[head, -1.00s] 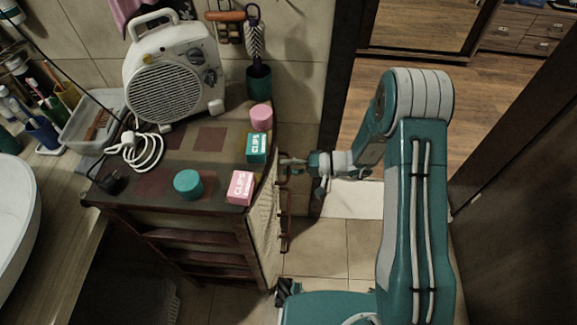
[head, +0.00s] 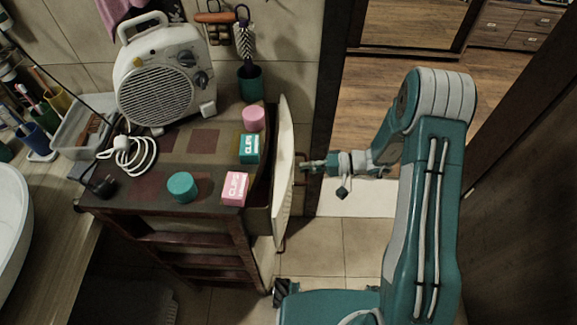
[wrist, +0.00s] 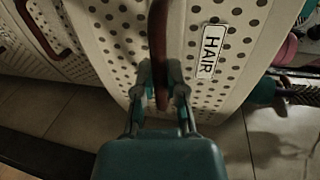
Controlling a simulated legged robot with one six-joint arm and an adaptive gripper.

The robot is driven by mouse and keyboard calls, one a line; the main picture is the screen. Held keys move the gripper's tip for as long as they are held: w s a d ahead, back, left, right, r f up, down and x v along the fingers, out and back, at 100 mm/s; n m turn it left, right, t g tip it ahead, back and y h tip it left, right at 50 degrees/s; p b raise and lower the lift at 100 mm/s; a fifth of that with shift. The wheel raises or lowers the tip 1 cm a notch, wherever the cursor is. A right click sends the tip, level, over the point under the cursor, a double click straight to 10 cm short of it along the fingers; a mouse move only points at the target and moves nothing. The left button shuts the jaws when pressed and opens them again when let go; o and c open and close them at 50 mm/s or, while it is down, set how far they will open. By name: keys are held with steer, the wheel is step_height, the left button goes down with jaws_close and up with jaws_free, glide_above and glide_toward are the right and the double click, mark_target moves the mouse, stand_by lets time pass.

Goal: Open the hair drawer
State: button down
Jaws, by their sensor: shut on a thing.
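The hair drawer (head: 286,190) is the top drawer of the dark wooden cabinet (head: 158,226). Its pale front stands out from the cabinet, with a gap behind it. In the wrist view its dotted front (wrist: 225,60) carries a label (wrist: 208,52) reading HAIR. My gripper (wrist: 163,92) is shut on the drawer's dark handle (wrist: 158,45), one finger on each side. In the head view my gripper (head: 306,166) is at the handle, right of the drawer front. Most of the drawer's inside is hidden from the head view.
On the cabinet top stand a white fan heater (head: 163,75), a teal CLIPS box (head: 249,149), a pink CLIPS box (head: 235,188), a teal round tub (head: 183,186) and a pink one (head: 253,118). Tiled floor (head: 325,248) is free right of the cabinet. A doorway lies beyond.

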steer(key=f+v, duration=0.2)
steer(key=v, duration=0.8)
steer(key=s+d+f+v, duration=0.1)
steer(key=f+v, duration=0.1)
steer(key=v, duration=0.8)
steer(key=shift+w+f, duration=0.3)
steer(key=shift+w, duration=0.15)
steer(key=shift+d, duration=0.1)
steer(key=c, duration=0.7)
jaws_free()
steer(key=shift+w+r, duration=0.1)
steer(key=shift+d, duration=0.15)
steer(key=v, duration=1.2)
steer(key=shift+w, duration=0.1)
